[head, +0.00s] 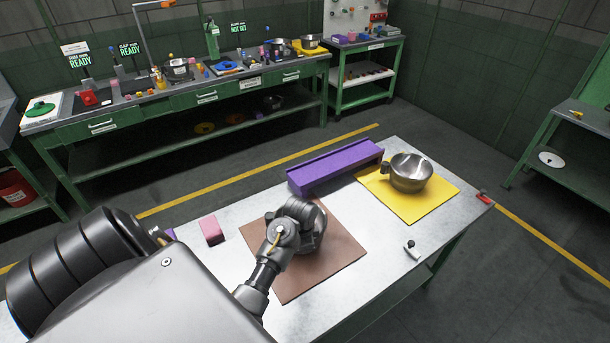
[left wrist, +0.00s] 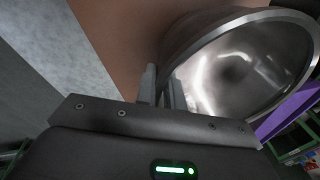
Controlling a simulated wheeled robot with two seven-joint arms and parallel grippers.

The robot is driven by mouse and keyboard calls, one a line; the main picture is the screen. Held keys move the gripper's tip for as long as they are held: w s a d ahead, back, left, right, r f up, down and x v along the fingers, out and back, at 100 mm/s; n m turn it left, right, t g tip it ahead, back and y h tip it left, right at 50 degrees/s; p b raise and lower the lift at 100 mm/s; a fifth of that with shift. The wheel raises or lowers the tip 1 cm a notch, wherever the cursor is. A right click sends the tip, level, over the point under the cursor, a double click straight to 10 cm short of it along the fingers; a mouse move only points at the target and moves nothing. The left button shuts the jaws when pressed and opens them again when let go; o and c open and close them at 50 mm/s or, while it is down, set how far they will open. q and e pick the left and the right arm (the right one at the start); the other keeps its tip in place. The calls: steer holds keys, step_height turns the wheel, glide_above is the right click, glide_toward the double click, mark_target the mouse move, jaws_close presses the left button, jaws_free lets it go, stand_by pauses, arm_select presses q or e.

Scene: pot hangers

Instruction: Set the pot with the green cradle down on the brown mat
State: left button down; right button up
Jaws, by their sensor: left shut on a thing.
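A steel pot (left wrist: 240,65) fills the right of the left wrist view, its rim and shiny inside showing. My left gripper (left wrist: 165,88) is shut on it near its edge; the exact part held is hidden. In the head view my left gripper is over the brown mat (head: 342,258), and my arm hides most of the pot. The mat also shows beneath the pot in the left wrist view (left wrist: 125,30). I cannot tell whether the pot touches the mat. No green cradle can be made out on this pot. My right gripper is not in view.
A second steel pot (head: 411,174) stands on a yellow mat (head: 425,207) at the right. A long purple block (head: 335,168) lies behind the mats. A pink block (head: 211,230) lies left of the brown mat. A small metal-and-black piece (head: 411,249) lies near the front edge.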

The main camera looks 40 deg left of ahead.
arm_select(q)
steer(key=shift+f, duration=0.75)
stand_by(0.5)
steer(key=c, duration=1.4)
jaws_free()
steer(key=shift+c, duration=0.2)
step_height(320, 180, up, 11)
steer(key=s, duration=0.1)
steer(key=shift+s+d+f+b, duration=0.15)
steer(key=shift+s+d+b, duration=0.2)
steer(key=shift+b, duration=0.05)
